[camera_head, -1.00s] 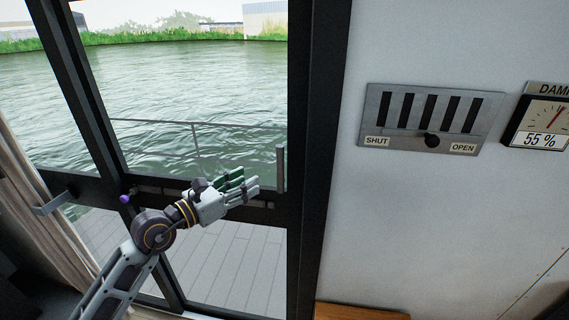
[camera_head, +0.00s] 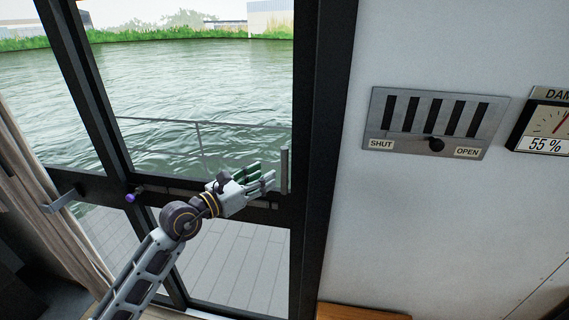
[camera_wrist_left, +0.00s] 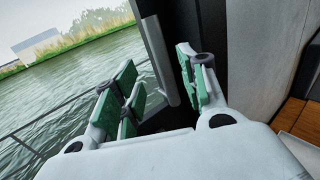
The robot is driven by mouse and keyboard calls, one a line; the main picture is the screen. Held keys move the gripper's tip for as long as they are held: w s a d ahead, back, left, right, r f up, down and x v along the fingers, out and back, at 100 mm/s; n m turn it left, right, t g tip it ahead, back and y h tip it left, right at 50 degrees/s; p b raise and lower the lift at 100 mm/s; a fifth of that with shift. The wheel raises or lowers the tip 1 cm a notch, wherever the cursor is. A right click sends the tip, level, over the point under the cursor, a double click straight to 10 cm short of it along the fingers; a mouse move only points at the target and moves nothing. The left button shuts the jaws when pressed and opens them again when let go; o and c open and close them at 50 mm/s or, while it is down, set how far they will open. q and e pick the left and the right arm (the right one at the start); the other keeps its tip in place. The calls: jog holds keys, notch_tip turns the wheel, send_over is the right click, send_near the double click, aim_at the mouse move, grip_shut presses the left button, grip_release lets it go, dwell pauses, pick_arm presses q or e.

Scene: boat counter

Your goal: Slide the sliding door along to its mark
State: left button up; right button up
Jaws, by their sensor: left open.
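The sliding door is a dark-framed glass door (camera_head: 220,186) with water and decking visible through it. A grey vertical bar handle (camera_head: 284,170) stands near its right edge. My left gripper (camera_head: 270,182) is open and empty just left of the handle, fingers pointing right. In the left wrist view the handle (camera_wrist_left: 166,75) shows in the gap between the green-padded fingers (camera_wrist_left: 160,88); I cannot tell whether it touches them. I cannot make out the mark for certain. My right gripper is not in view.
A purple knob (camera_head: 134,197) and a grey bracket (camera_head: 62,199) sit left of my wrist. On the white wall at right are a vent plate (camera_head: 436,122) with SHUT and OPEN labels and a damp gauge (camera_head: 543,120). A curtain (camera_head: 40,185) hangs at left.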

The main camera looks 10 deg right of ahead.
aim_at(283, 165)
pick_arm(q)
jog(key=p+x, duration=0.1)
jog(key=x, duration=0.5)
jog(key=shift+w+d+r, duration=0.1)
jog(key=shift+d, duration=0.1)
jog(key=shift+p+x, duration=0.3)
jog(key=shift+x, duration=0.75)
jog(key=shift+w+d, duration=0.2)
jog(key=shift+d, duration=0.15)
grip_shut()
